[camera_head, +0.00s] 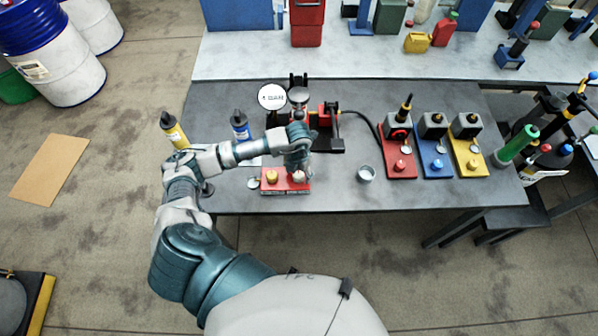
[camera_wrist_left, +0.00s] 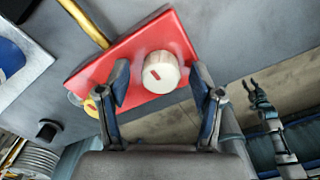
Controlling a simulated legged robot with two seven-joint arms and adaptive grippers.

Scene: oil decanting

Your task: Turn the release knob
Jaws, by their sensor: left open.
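The release knob (camera_wrist_left: 161,72) is white and round with a small red mark, and it stands on a red panel (camera_wrist_left: 110,72). In the head view the red panel (camera_head: 286,190) lies at the table's front edge, with the white knob (camera_head: 299,177) on its right and a yellow button (camera_head: 271,176) on its left. My left gripper (camera_wrist_left: 160,84) is open over the panel, one finger on each side of the knob. Gaps show between fingers and knob; I cannot tell their height exactly. A second gripper (camera_wrist_left: 258,96), seemingly my right, hangs beyond the table edge; its jaw state is unclear.
Red, blue and yellow stations (camera_head: 436,165) stand farther right. The table between cup and panel is clear.

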